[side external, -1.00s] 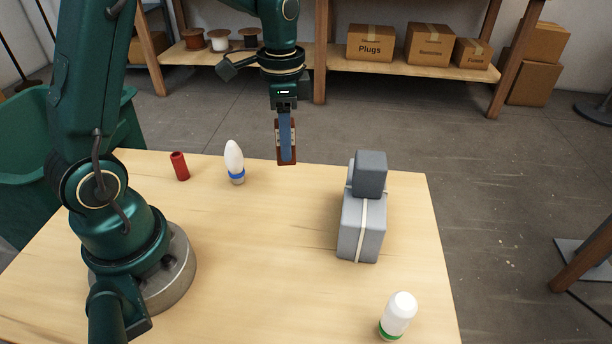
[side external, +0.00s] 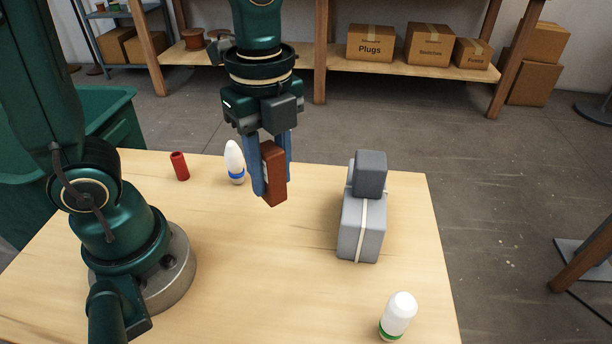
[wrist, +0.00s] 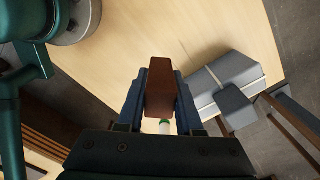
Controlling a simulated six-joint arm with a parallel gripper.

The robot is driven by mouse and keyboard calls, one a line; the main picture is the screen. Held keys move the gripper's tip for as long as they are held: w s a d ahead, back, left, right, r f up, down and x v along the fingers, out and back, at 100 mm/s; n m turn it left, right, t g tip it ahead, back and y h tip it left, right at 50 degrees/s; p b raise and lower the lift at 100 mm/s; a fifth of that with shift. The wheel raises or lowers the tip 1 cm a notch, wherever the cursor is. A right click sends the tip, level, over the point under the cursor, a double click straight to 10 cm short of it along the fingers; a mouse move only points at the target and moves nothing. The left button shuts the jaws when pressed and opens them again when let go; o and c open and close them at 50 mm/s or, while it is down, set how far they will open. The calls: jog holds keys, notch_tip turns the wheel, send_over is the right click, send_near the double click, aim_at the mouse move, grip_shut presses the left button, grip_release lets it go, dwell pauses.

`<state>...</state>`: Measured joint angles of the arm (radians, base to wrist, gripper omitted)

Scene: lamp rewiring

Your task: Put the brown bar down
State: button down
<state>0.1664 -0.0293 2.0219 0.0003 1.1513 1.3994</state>
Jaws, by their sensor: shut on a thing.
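The brown bar (side external: 274,172) is held upright between the two blue fingers of my gripper (side external: 271,165). Its lower end points down over the table (side external: 260,290) and appears to be above the surface; the exact gap cannot be told. In the wrist view the brown bar (wrist: 160,88) sits between the fingertips of my gripper (wrist: 160,98), with bare table beyond it.
A white bulb with a blue band (side external: 234,160) stands left behind the bar, a red cylinder (side external: 180,166) farther left. A grey block shape with a pale strap (side external: 362,225) stands right. A white bulb with a green band (side external: 398,314) is at front right. The middle front of the table is clear.

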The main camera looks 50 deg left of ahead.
jog(key=s+d+f, duration=0.1)
jog(key=d+f, duration=0.1)
jog(key=d, duration=0.1)
jog(key=s+d+f, duration=0.1)
jog(key=d+f, duration=0.1)
jog(key=d, duration=0.2)
jog(key=s+d+f, duration=0.1)
jog(key=d+f, duration=0.1)
jog(key=d, duration=0.2)
jog(key=shift+s+f, duration=0.4)
jog(key=shift+f, duration=2.05)
jog(key=shift+f, duration=0.15)
jog(key=c, duration=0.6)
grip_release()
jog(key=shift+o, duration=0.2)
